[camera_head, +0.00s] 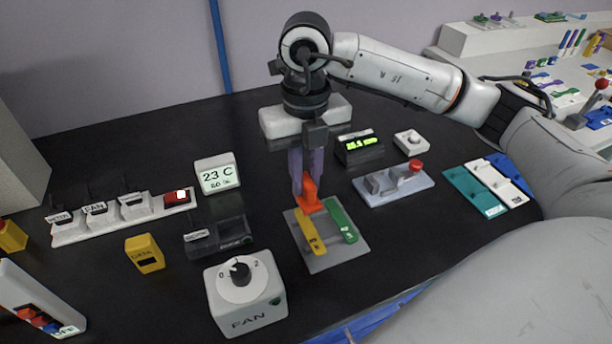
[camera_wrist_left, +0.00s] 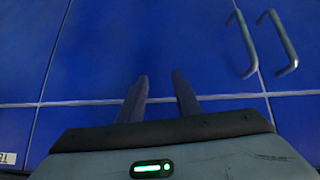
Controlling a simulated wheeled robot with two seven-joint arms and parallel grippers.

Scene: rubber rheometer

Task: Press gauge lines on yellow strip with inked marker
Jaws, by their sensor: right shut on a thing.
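My right gripper (camera_head: 308,175) points down over the middle of the bench and is shut on an orange marker (camera_head: 310,196). The marker is just above or touching the grey plate (camera_head: 339,259); I cannot tell which. The yellow strip (camera_head: 310,234) lies on the left of that plate, with the marker near its far end. A green strip (camera_head: 341,220) lies on the right of the plate. The marker's underside and any ink are hidden. My left gripper (camera_wrist_left: 160,82) shows only in the left wrist view, with its fingers apart and nothing between them.
A fan box (camera_head: 244,300) with a dial stands at the front left of the plate. A grey device with a red knob (camera_head: 394,184) and a green-lit display (camera_head: 360,147) stand to the right. A 23 C display (camera_head: 218,175) is on the left. Blue cabinet fronts (camera_wrist_left: 90,50) face my left gripper.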

